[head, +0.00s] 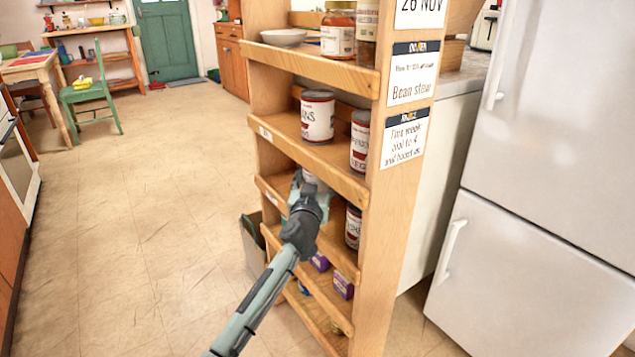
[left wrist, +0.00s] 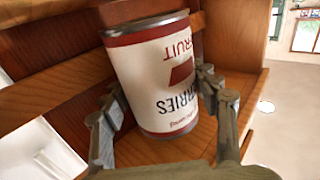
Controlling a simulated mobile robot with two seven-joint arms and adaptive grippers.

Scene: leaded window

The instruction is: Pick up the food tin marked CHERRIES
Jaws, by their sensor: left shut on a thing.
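The tin marked CHERRIES (left wrist: 160,75) fills the middle of the left wrist view. It has a white label with dark red bands, and part of its lettering shows as "ERRIES". My left gripper (left wrist: 160,98) has a finger on each side of the tin and is shut on it. In the head view my left gripper (head: 308,195) reaches into the third shelf from the top of the wooden rack. Only a small pale part of the tin (head: 309,178) shows there; the gripper hides the rest. I cannot tell whether the tin touches the shelf. My right gripper is not in view.
The wooden rack (head: 388,240) has shelf lips close above and below my gripper. Another tin (head: 353,226) stands to the right on the same shelf. Two tins, one a white-and-red tin (head: 318,117), stand above. A fridge (head: 540,180) is at right; the floor at left is clear.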

